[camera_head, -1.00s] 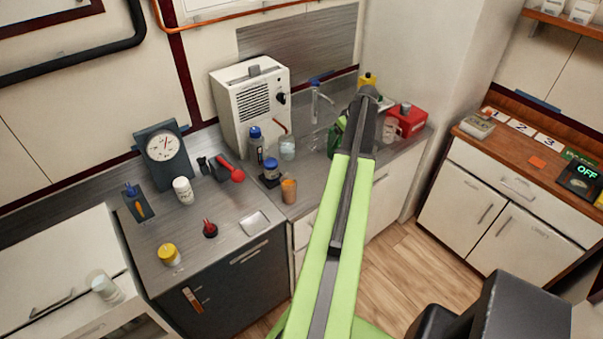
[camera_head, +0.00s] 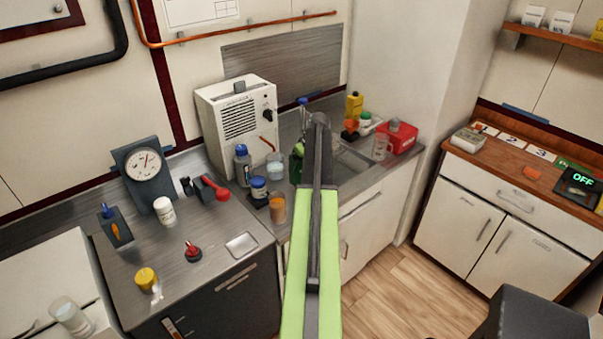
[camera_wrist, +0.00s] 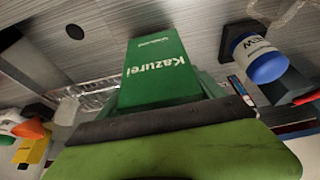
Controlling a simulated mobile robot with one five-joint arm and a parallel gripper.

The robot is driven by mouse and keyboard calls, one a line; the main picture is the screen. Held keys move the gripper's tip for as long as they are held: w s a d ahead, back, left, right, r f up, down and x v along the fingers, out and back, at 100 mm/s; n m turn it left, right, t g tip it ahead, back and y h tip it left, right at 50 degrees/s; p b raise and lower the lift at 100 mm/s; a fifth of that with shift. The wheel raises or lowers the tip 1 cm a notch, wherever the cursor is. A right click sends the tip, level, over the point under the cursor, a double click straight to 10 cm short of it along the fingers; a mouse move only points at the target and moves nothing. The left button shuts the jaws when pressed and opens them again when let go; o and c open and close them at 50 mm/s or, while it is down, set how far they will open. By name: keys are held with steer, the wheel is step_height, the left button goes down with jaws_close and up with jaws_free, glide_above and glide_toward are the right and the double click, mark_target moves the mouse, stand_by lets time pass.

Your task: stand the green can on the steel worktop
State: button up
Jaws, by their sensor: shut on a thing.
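The green can (camera_wrist: 158,70) fills the middle of the wrist view, angular in outline and lettered "Kazurei". My gripper (camera_wrist: 165,112) is shut on it; the fingertips are largely hidden. In the camera_head view a sliver of the green can (camera_head: 295,168) shows left of my arm, which hides the rest of it and my gripper. The steel worktop (camera_head: 215,265) runs along the left wall to the sink. In the wrist view the can is over grey steel; whether it touches is unclear.
Near the can stand a blue-lidded jar (camera_head: 258,187), an orange cup (camera_head: 277,209), a clear beaker (camera_head: 275,168) and a white machine (camera_head: 237,125). The sink basin (camera_head: 352,162) and red container (camera_head: 398,137) lie right. Bare steel shows around the red-handled stopper (camera_head: 193,251).

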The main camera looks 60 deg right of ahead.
steer(key=shift+f+b, duration=0.75)
steer(key=shift+f, duration=0.65)
steer(key=o, duration=2.1)
steer(key=shift+r, duration=0.1)
steer(key=shift+r, duration=0.1)
steer(key=p+v, duration=1.1)
steer(key=v, duration=0.1)
steer(key=shift+w+r, duration=0.1)
